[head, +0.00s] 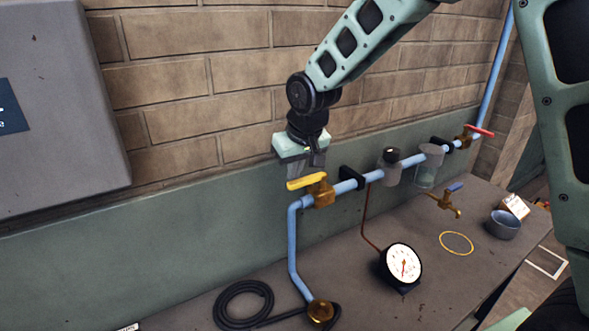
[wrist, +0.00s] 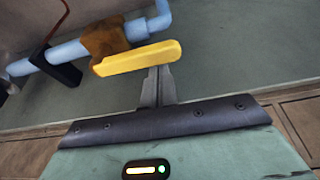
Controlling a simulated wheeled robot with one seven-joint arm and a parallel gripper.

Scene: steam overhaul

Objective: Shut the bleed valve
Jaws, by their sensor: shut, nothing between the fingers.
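A brass valve (head: 321,191) with a yellow lever (head: 306,181) sits at the left end of the blue pipe run. The lever points left, roughly along the pipe. A small brass tap (head: 448,203) with a blue handle (head: 455,187) branches off farther right. No label shows which one is the bleed valve. My gripper (head: 317,160) is just above and behind the yellow lever. In the wrist view the shut, empty fingers (wrist: 158,76) reach the lever's edge (wrist: 140,58) near its free end. I cannot tell whether they touch it.
A red-handled valve (head: 478,130) is far right on the pipe (head: 410,161). A round gauge (head: 403,265), a coiled black hose (head: 243,305), a yellow ring (head: 456,243) and a grey bowl (head: 503,224) are on the bench. The brick wall (head: 180,90) stands close behind.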

